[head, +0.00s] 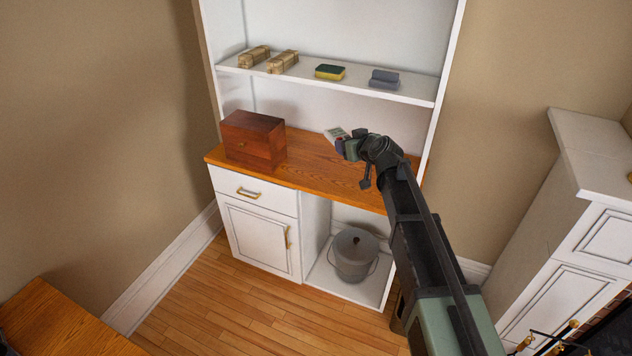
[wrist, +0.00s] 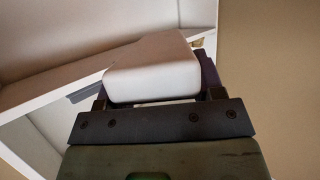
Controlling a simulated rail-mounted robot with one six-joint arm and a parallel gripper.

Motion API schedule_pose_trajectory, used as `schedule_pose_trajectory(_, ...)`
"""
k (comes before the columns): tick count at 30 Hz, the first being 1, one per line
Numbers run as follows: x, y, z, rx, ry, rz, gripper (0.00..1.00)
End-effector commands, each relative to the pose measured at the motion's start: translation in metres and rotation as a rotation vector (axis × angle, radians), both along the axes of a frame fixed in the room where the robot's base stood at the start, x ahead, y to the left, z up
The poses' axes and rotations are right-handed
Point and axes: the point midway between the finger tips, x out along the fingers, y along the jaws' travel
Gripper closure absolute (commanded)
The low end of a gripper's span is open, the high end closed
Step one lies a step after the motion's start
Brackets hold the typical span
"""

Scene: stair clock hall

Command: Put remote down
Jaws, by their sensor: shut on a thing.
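The remote (head: 335,134) is a small pale, light-grey piece at the end of my gripper in the head view. It fills the space between the fingers in the wrist view (wrist: 155,68), where its pale body sticks out beyond them. My gripper (head: 343,142) is shut on it, over the orange-brown wooden counter (head: 315,160) of the white cabinet. In the head view I cannot tell whether the remote touches the counter. My gripper hides part of it there.
A reddish-brown wooden box (head: 253,140) stands on the counter's left. The shelf above (head: 340,86) bears wrapped bundles (head: 283,62), a yellow-green sponge (head: 329,72) and a grey folded item (head: 384,79). A grey lidded bucket (head: 354,254) stands in the open bay below. Counter between box and gripper is bare.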

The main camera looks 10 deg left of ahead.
Motion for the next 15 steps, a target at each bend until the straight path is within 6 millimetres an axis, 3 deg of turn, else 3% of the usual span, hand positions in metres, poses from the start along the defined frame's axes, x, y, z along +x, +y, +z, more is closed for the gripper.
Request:
schedule_pose_trajectory(1,-0.005,0.003,-0.052,-0.001,-0.001,0.002,0.70)
schedule_pose_trajectory(6,-0.018,0.013,-0.135,-0.007,-0.002,-0.001,0.70)
schedule_pose_trajectory(10,-0.028,0.019,-0.185,-0.009,-0.004,-0.011,0.70)
schedule_pose_trajectory(15,-0.037,0.020,-0.215,-0.006,-0.003,-0.033,0.70)
